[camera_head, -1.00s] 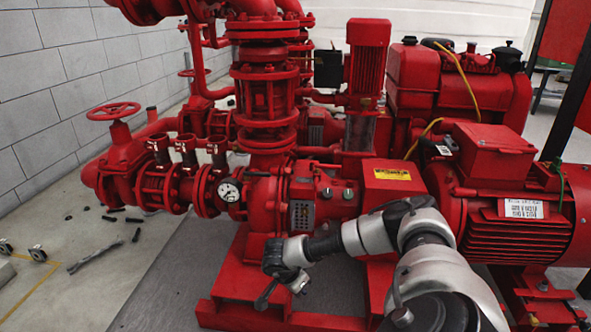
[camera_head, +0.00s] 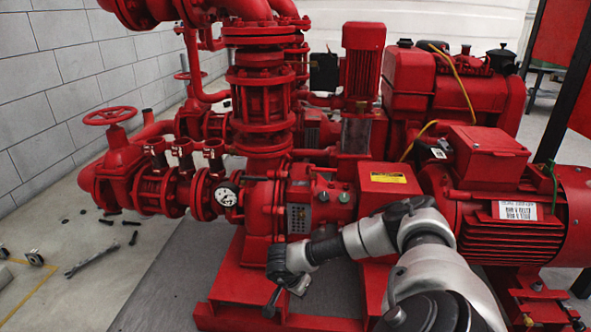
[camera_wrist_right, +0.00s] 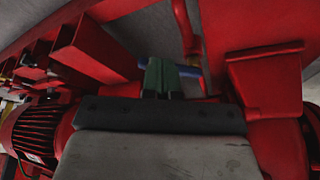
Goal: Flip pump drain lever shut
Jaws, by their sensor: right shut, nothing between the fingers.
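In the wrist view, a small blue lever (camera_wrist_right: 194,71) shows just beyond my right gripper (camera_wrist_right: 170,84), partly hidden behind its green fingertips. A thin red pipe with an orange-brown part rises behind it. The fingers are together with nothing between them. They look very close to the lever, but I cannot tell whether they touch it. In the head view my right gripper (camera_head: 272,305) points down in front of the red pump (camera_head: 262,196), low by its base. The lever cannot be made out there. My left gripper is not in view.
A red base frame (camera_head: 225,316) runs under the pump. The red motor (camera_head: 515,235) stands to the right. A handwheel valve (camera_head: 111,117) and a gauge (camera_head: 227,195) are at the left. Loose tools, including a wrench (camera_head: 92,260), lie on the open floor at left.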

